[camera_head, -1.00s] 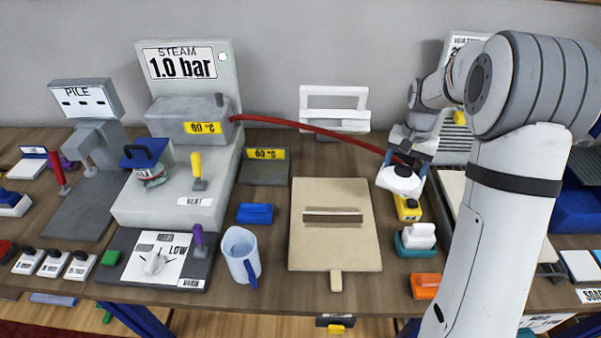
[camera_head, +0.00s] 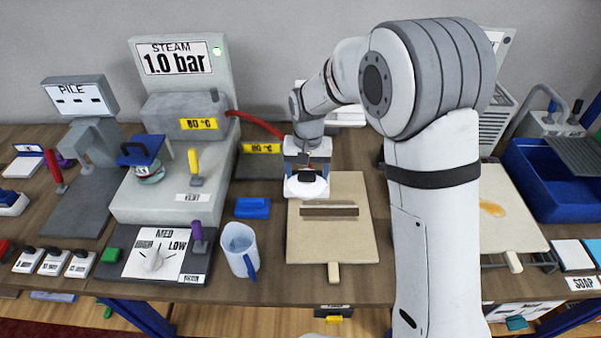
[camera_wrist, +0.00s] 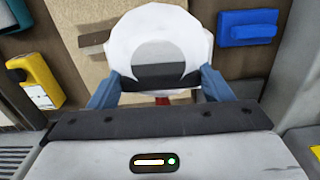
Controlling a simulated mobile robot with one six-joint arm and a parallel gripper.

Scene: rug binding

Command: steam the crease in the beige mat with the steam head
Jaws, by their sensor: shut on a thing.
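The beige mat (camera_head: 331,242) lies flat on the table with a darker raised strip, the crease (camera_head: 330,210), across its middle. My gripper (camera_head: 307,172) is over the mat's back left part, behind the crease. It is shut on the white steam head (camera_head: 306,188), with a red hose (camera_head: 262,124) running left to the steam unit. In the wrist view the steam head (camera_wrist: 160,35) sits between my blue fingers (camera_wrist: 158,88), and part of the crease (camera_wrist: 93,40) shows left of it. Whether the head touches the mat I cannot tell.
The steam unit (camera_head: 172,190) reads 1.0 bar and 80 °C. A light blue jug (camera_head: 239,250) and a blue block (camera_head: 252,208) stand left of the mat. Another board with an orange stain (camera_head: 508,205) lies right of my arm. My arm hides the table between.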

